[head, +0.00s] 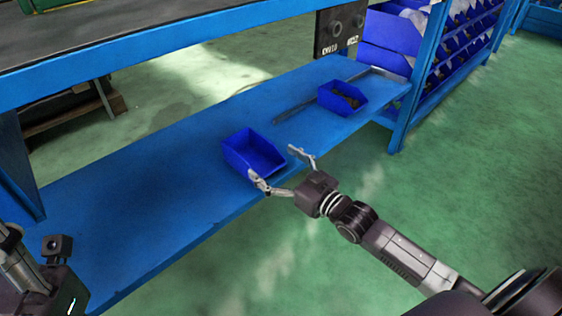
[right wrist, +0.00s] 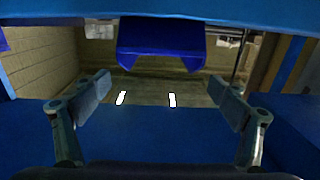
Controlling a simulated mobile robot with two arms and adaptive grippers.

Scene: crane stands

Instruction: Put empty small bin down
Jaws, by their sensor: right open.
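The empty small bin (head: 253,150) is blue and stands on the blue lower shelf (head: 130,210), near its front edge. Its inside looks empty. My right gripper (head: 281,168) is open, with its fingers spread at the bin's near side. One fingertip is close to the bin's front corner; whether it touches I cannot tell. In the right wrist view the bin (right wrist: 160,45) appears upside down, beyond and between the spread fingers (right wrist: 155,103), with a gap to them. Parts of my left arm show at the lower left of the head view, but its fingers do not.
Another small blue bin (head: 342,97) with dark contents stands farther right on the shelf. A dark plate (head: 340,30) hangs behind it. A rack of blue bins (head: 455,50) stands at the upper right. A worktop edge (head: 150,45) runs above the shelf. Green floor in front is clear.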

